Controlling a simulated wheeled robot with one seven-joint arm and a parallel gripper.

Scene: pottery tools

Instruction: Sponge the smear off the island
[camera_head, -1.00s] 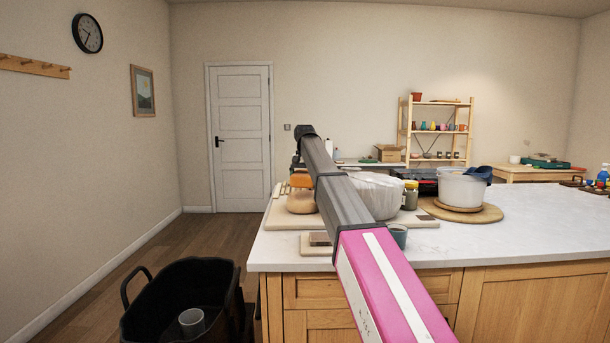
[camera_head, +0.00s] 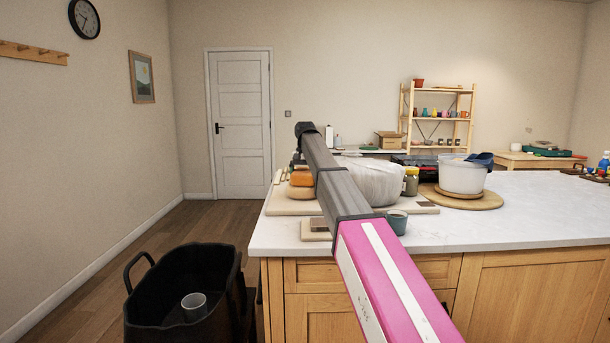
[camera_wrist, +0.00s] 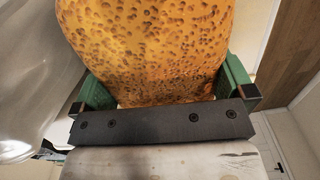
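In the wrist view a porous yellow-orange sponge (camera_wrist: 150,45) sits between the two green fingers of my gripper (camera_wrist: 165,82), which press against its sides. It bulges out beyond them. In the head view my arm hides most of the gripper. An orange block shape and a tan rounded shape (camera_head: 301,193) show just left of my arm, low over the island; I cannot tell which is the sponge. The white marble-like island (camera_head: 500,222) spans the right. I see no clear smear on its bare part; my arm and the objects hide some of the top.
A bagged pale lump (camera_head: 372,182) stands beside the gripper area, with a jar (camera_head: 411,181) and a teal cup (camera_head: 397,222) near it. A white bucket (camera_head: 461,176) stands on a round board. A black tub (camera_head: 188,292) is on the floor left. The island's right front is clear.

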